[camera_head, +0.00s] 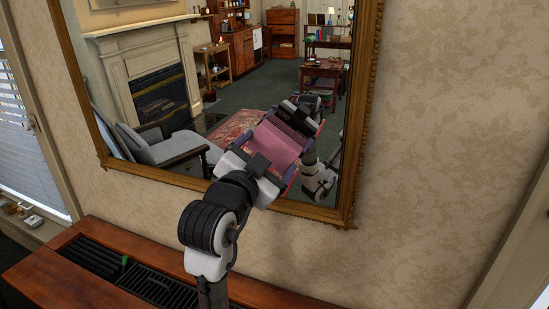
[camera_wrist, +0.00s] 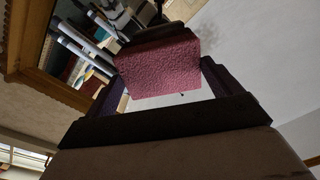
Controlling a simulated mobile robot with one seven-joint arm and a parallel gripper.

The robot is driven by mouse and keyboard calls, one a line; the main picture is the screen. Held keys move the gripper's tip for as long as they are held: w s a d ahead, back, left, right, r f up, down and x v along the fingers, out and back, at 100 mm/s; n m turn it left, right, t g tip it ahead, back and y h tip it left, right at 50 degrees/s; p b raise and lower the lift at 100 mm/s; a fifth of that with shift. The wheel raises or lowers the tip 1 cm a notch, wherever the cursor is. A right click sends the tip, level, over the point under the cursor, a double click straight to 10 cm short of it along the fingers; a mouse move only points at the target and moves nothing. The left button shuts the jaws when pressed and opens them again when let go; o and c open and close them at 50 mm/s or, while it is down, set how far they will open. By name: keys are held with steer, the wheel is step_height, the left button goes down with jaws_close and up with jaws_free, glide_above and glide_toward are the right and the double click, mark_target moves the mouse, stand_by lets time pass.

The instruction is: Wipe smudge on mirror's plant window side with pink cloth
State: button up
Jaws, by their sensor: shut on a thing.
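The mirror (camera_head: 354,150) hangs on the wall in a carved gilt frame and reflects the room. My gripper (camera_head: 272,160) is in front of its lower right part, shut on the pink cloth (camera_head: 276,147). In the wrist view the pink cloth (camera_wrist: 160,66) hangs between the dark fingers as a folded textured block. My gripper's reflection meets it closely in the glass; I cannot tell whether the cloth touches the mirror. A faint greyish patch (camera_wrist: 207,28) shows right of the cloth in the wrist view and may be the smudge. No plant is clearly visible.
A wooden cabinet top with black grilles (camera_head: 95,255) lies below the mirror. A window with blinds (camera_head: 22,145) is at the far left, with small items on its sill (camera_head: 22,210). Patterned wall (camera_head: 450,150) is bare to the right. The armchair and fireplace are reflections.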

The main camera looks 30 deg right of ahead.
steer(key=w+a, duration=0.5)
steer(key=w, duration=0.1)
steer(key=shift+w+b, duration=0.3)
steer(key=shift+w, duration=0.1)
stand_by(0.5)
steer(key=v, duration=0.6)
steer(key=shift+b, duration=0.4)
steer(key=v, duration=0.3)
stand_by(0.4)
